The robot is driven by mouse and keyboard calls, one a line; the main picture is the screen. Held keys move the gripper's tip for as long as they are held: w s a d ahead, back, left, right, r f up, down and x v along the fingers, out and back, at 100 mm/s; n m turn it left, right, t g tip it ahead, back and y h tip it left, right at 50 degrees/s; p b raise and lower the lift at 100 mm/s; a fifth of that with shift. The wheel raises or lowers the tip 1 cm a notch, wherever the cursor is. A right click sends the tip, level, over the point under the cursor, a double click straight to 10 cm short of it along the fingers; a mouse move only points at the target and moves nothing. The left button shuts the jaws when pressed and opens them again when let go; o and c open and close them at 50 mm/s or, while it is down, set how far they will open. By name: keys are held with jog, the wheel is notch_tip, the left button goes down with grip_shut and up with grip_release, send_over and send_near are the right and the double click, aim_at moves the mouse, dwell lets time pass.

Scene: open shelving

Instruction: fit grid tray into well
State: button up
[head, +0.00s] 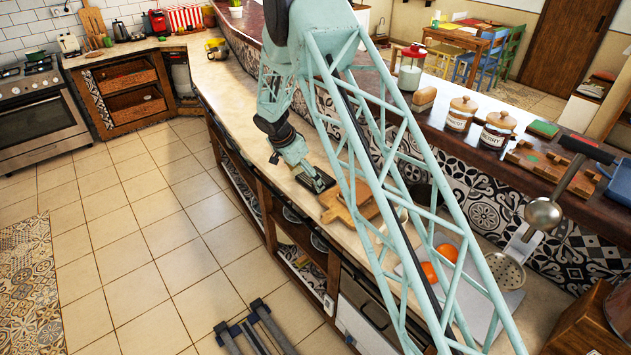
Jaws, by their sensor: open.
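My gripper (305,171) is at the end of the pale green arm, pointing down at the worktop left of a wooden board. It is small in the head view, and its fingers are hard to make out. A dark, flat, rectangular piece (318,184) shows right at its tip, low over or on the worktop. I cannot tell whether this is the grid tray or part of the gripper, or whether the two touch. I cannot make out a well for the tray.
The wooden board (350,203) lies on the long worktop (234,88) just right of the gripper. Jars (461,113) stand on the raised ledge behind. A ladle (543,212), a skimmer (505,270) and orange items (447,252) are at right. The worktop toward the back is mostly clear.

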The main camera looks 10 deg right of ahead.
jog(key=shift+c, duration=0.7)
jog(key=c, duration=2.9)
